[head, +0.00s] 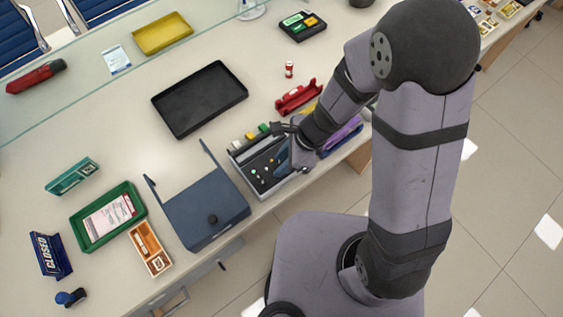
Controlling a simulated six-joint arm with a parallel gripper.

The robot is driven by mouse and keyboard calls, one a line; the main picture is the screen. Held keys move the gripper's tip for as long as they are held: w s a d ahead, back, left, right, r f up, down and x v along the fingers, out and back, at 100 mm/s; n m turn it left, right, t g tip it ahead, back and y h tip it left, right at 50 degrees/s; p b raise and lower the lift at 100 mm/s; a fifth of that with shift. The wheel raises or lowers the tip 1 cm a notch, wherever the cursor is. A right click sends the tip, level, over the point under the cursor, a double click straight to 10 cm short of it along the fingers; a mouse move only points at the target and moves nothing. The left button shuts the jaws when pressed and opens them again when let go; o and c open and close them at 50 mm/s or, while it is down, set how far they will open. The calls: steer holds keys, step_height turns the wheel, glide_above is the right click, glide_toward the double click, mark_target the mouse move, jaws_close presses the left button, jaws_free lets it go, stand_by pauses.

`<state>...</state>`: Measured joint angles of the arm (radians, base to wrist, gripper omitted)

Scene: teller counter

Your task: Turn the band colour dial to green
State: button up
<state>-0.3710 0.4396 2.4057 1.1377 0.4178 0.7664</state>
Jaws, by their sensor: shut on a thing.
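A grey box with a dark panel (258,170) stands near the counter's front edge. Small coloured dots show on the panel, and white, green and yellow pieces line its back edge. My gripper (284,161) reaches in from the right and is down at the right part of this panel. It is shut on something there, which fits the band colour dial. The dial itself is hidden by the gripper, so its setting cannot be read.
A red holder (298,97) and a purple one (342,136) are near my arm. A black tray (200,98) lies behind. A glass screen crosses the back.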

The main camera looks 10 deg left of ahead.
steer(key=shift+m+t+b, duration=0.3)
steer(key=shift+m+b, duration=0.1)
steer(key=shift+m, duration=0.4)
steer(key=shift+r, duration=0.1)
steer(key=o, duration=1.1)
steer(key=shift+c, duration=0.2)
steer(key=p+v, duration=0.3)
steer(key=v, duration=0.4)
steer(key=shift+s+d+r, duration=0.1)
